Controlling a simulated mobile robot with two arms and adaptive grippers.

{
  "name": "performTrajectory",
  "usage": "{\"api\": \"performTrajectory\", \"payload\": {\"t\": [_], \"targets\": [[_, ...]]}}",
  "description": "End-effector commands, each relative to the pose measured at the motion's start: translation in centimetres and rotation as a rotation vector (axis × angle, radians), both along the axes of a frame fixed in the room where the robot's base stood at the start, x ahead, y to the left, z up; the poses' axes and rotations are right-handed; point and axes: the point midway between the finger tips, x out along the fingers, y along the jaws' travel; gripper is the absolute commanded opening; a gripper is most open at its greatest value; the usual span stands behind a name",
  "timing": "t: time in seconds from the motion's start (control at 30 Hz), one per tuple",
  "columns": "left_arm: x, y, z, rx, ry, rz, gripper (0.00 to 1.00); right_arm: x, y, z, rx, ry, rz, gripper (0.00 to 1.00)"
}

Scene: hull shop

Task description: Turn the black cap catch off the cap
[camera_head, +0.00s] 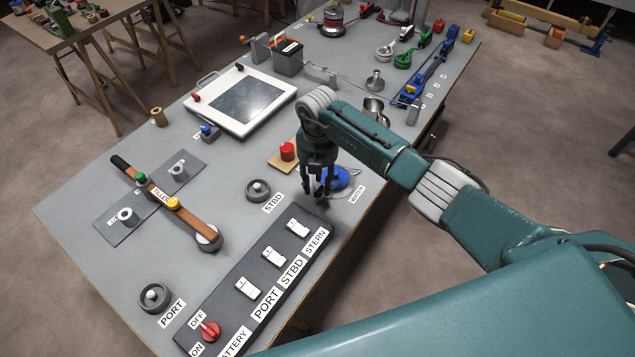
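A round blue cap (338,179) lies in a pale ring on the grey bench, beside a label that reads WATER. My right gripper (316,191) points down at the left edge of the cap and hides part of it. Its dark fingers look spread apart, and I see nothing clearly held between them. I cannot make out the black cap catch; it may be hidden behind the fingers. Whether the fingertips touch the cap or hang above it, I cannot tell. My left gripper is not in view.
A red button (288,151) on a wooden block and a round STBD fitting (258,190) stand close left of the gripper. A switch panel (262,280) lies in front. A metal mug (373,108) is behind. A tablet (243,101) lies further back left.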

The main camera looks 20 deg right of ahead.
Motion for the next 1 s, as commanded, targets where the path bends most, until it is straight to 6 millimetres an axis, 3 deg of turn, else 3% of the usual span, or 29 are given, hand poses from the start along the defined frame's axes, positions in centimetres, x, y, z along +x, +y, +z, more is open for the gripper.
{"api": "performTrajectory", "payload": {"t": [0.2,0.43,0.63,1.0], "targets": [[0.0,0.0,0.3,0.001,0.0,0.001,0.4,0.0,0.0,-1.3,0.0,-0.001,0.0,0.35],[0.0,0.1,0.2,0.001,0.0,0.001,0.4,0.0,0.0,-1.4,0.0,-0.001,0.001,0.35],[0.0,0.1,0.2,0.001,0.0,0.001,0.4,0.0,0.0,-1.4,0.0,-0.001,0.001,0.0],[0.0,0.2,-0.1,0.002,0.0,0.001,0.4,0.0,0.0,-1.5,0.0,-0.001,0.035,0.0]]}}
